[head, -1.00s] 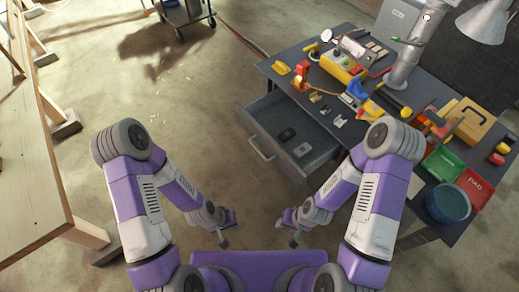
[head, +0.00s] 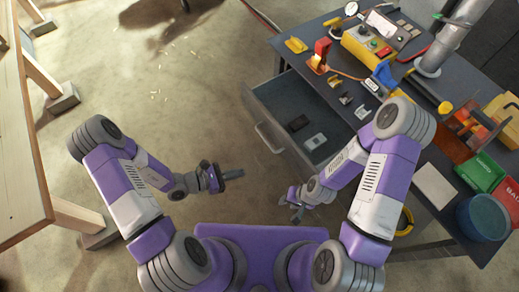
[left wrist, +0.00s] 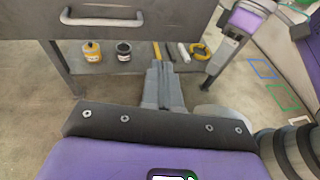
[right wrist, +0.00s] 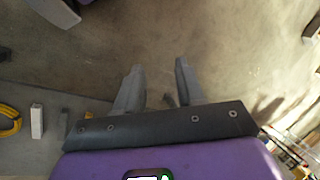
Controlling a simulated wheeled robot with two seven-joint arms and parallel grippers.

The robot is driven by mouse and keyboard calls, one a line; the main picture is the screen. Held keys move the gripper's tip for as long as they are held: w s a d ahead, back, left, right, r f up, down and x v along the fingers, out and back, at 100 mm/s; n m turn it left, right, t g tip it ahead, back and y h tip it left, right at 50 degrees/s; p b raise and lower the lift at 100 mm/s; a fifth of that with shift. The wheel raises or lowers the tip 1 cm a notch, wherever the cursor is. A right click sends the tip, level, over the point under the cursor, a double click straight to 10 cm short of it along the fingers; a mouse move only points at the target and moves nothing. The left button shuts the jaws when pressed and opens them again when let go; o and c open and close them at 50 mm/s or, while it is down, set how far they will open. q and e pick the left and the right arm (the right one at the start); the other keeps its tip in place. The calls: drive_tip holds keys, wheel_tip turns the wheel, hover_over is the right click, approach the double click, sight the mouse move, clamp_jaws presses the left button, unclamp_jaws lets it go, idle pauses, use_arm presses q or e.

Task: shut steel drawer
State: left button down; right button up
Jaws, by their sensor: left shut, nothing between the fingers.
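The steel drawer (head: 290,105) stands pulled out from under the dark workbench (head: 333,100). Its bar handle (head: 268,138) is on the front, facing me. A dark item and a grey item lie inside it. My left gripper (head: 240,173) is shut and empty, in front of the drawer and apart from it. In the left wrist view the drawer front (left wrist: 175,18) and handle (left wrist: 100,20) are at the top, beyond the closed fingertips (left wrist: 160,66). My right gripper (head: 295,214) is low near the drawer's near corner; its fingers (right wrist: 158,65) are apart and empty over the floor.
The bench top holds a yellow control box (head: 372,48), a lamp post (head: 440,50) and bins (head: 482,172). A shelf below carries jars (left wrist: 92,52) and a yellow roll (left wrist: 200,51). A wooden table (head: 25,150) is at left.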

use_arm(q)
drive_tip(key=w+a+n+t, duration=0.2)
drive_tip(key=w+a+t, duration=0.1)
drive_tip(key=w, duration=0.1)
drive_tip(key=w+d+f+y+b, duration=0.1)
drive_tip(key=w+d+f+b, duration=0.1)
drive_tip(key=w+d, duration=0.6)
drive_tip(key=shift+w+d+f+n+t+b, duration=0.3)
drive_tip(key=shift+d+b, duration=0.35)
drive_tip(key=shift+d, duration=0.7)
drive_tip(key=shift+s+f, duration=0.1)
